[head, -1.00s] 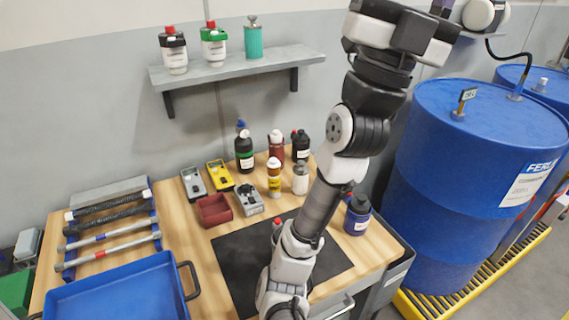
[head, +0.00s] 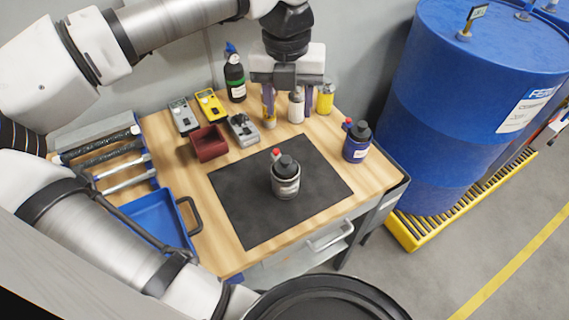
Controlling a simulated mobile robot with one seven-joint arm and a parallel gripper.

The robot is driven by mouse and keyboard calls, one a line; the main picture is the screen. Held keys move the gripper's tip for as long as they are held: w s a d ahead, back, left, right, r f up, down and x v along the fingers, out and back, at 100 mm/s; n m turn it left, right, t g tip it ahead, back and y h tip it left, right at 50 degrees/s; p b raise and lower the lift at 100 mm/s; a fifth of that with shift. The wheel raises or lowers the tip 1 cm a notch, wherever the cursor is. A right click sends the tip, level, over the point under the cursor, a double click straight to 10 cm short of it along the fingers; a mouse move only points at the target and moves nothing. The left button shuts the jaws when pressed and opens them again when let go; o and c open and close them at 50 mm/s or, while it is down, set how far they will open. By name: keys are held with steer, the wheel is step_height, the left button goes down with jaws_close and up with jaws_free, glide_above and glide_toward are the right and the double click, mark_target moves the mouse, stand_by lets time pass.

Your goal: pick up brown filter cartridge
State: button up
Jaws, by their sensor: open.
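A squat grey-brown canister (head: 286,186) with a black cap and a small red knob stands upright on the black mat (head: 240,207). It is the nearest match to the brown filter cartridge; its body looks more grey than brown. My gripper (head: 289,98) points down, open and empty, in front of the bottles at the back of the table. It is above and behind the canister in the picture, clear of it. The fingers partly hide the bottles behind them.
A blue canister (head: 356,145) stands right of the mat. Yellow (head: 325,98) and white (head: 296,108) bottles stand at the back. Large blue drums (head: 450,130) stand right of the table.

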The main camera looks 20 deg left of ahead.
steer(key=b, duration=0.5)
glide_above(286, 159)
steer(key=f, duration=0.8)
steer(key=shift+a, duration=0.3)
steer(key=f, duration=0.2)
steer(key=f+b, duration=0.1)
steer(key=f, duration=0.3)
steer(key=shift+d+b, duration=0.25)
steer(key=shift+b, duration=0.1)
jaws_close()
